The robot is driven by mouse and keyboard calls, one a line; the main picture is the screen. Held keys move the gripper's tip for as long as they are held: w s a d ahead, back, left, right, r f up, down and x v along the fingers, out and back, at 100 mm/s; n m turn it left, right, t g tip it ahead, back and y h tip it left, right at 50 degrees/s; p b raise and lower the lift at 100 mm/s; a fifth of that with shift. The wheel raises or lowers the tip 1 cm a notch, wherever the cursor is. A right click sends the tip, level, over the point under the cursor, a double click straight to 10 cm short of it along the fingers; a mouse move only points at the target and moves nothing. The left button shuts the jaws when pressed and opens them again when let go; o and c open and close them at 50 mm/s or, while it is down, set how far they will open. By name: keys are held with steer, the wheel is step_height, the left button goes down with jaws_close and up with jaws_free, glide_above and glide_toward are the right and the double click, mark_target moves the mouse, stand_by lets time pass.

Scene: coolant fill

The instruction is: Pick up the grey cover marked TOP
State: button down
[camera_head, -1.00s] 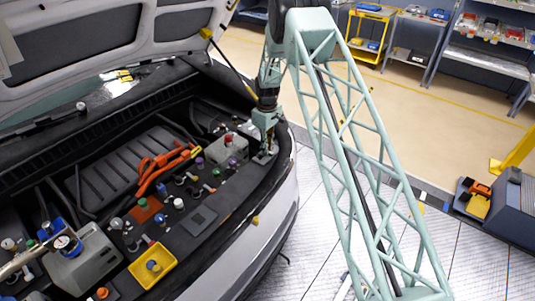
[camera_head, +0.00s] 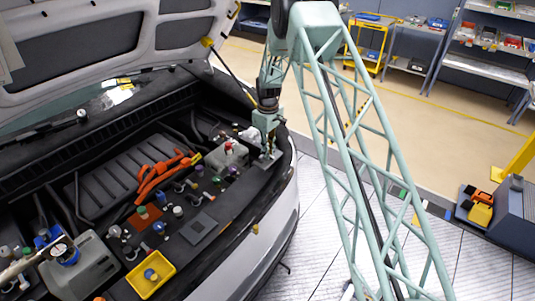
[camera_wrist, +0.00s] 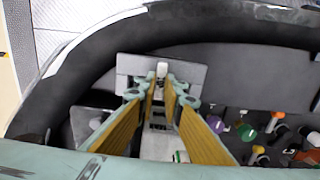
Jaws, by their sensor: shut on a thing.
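The grey cover (camera_wrist: 187,75) is a flat grey plate with a small upright grip in its middle. It shows below my fingers in the wrist view, near the rounded corner of the engine bay. No TOP marking can be read. My gripper (camera_wrist: 161,84) is shut on the cover's grip, one finger on each side. In the head view my gripper (camera_head: 268,151) points down at the right front corner of the bay, with the cover (camera_head: 269,161) right under the fingertips. I cannot tell whether the plate rests on the surface or is slightly raised.
A grey box with a red cap (camera_head: 229,154) stands just left of my gripper. Several coloured caps lie farther left, by a dark square plate (camera_head: 197,228) and a yellow tray (camera_head: 151,277). The raised hood (camera_head: 110,40) is behind.

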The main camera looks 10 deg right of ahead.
steer(key=s, duration=0.5)
steer(key=s+r+b, duration=0.1)
steer(key=s, duration=0.3)
steer(key=s+b, duration=0.1)
steer(key=s, duration=0.4)
steer(key=shift+s+a+r, duration=0.1)
steer(key=shift+s+r, duration=0.1)
steer(key=shift+s, duration=0.1)
